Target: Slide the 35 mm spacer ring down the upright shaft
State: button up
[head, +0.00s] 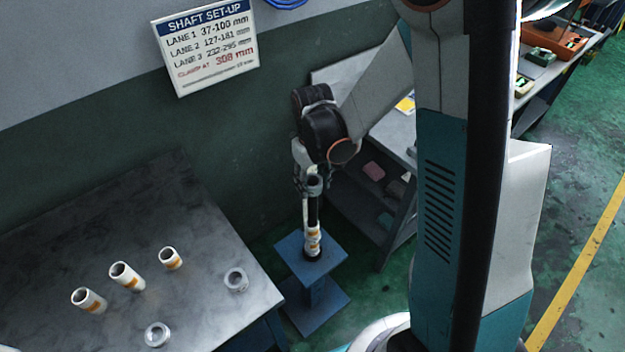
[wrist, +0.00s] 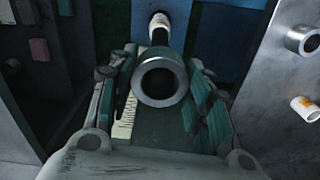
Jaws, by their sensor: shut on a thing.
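My gripper (head: 311,182) is shut on a grey, thick-walled ring (wrist: 162,99), which looks like the spacer ring. It shows between the fingers in the wrist view, its dark opening facing the camera. In the head view the ring (head: 315,185) is at the upper end of the black upright shaft (head: 313,212), in line with it. I cannot tell for certain how far the shaft enters the ring. White sleeves with orange bands (head: 313,241) sit low on the shaft, above the blue stand (head: 290,247). A white sleeve (wrist: 160,22) also shows beyond the ring in the wrist view.
A dark metal table (head: 190,225) at left carries three white tubes with orange bands (head: 126,276) and two metal collars (head: 236,280). A shelved bench (head: 372,200) stands close behind the stand, to the right. A sign (head: 207,45) hangs on the wall.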

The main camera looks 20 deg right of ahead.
jog(key=shift+f, duration=0.2)
jog(key=o, duration=1.2)
jog(key=shift+r, duration=0.15)
notch_tip(320, 180, up, 12)
jog(key=shift+f, duration=0.15)
jog(key=shift+s, duration=0.1)
dwell(0.3)
jog(key=shift+s+r+m+t+b, duration=0.35)
jog(key=shift+s+r+t+b, duration=0.65)
jog(key=shift+s, duration=1.45)
jog(key=shift+s+r+m+t+b, duration=0.55)
jog(key=shift+s+t, duration=0.85)
jog(key=shift+s, duration=1.1)
jog(key=shift+s+r+m+t+b, duration=0.2)
jog(key=shift+s+r+t+b, duration=0.65)
jog(key=shift+s, duration=1.6)
